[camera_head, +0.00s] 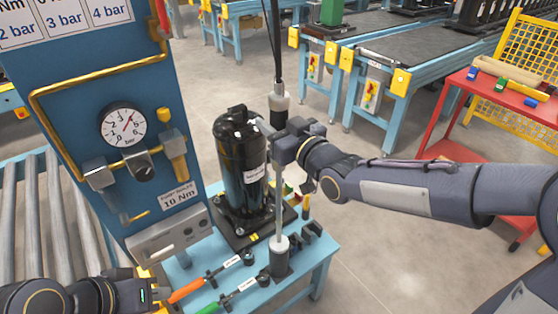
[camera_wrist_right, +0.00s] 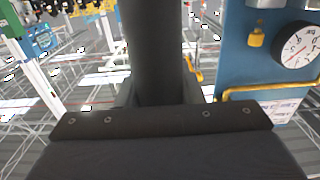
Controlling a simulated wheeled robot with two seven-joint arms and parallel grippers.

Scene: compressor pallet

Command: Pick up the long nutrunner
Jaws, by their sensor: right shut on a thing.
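The long nutrunner (camera_head: 279,205) stands upright in front of the black compressor (camera_head: 238,160), with a grey upper body and a cable rising from its top. My right gripper (camera_head: 283,145) is shut around the nutrunner's upper part. In the right wrist view, the nutrunner's dark body (camera_wrist_right: 154,50) stands between the jaws (camera_wrist_right: 160,95). My left gripper (camera_head: 152,288) is low at the left, by the table's edge; its fingers are not clear.
Two wrenches, orange-handled (camera_head: 187,290) and green-handled (camera_head: 210,308), lie on the blue table (camera_head: 318,252). A blue panel with a pressure gauge (camera_head: 122,127) stands at the left. A red cart (camera_head: 500,115) is at the right. Open floor lies between the table and the cart.

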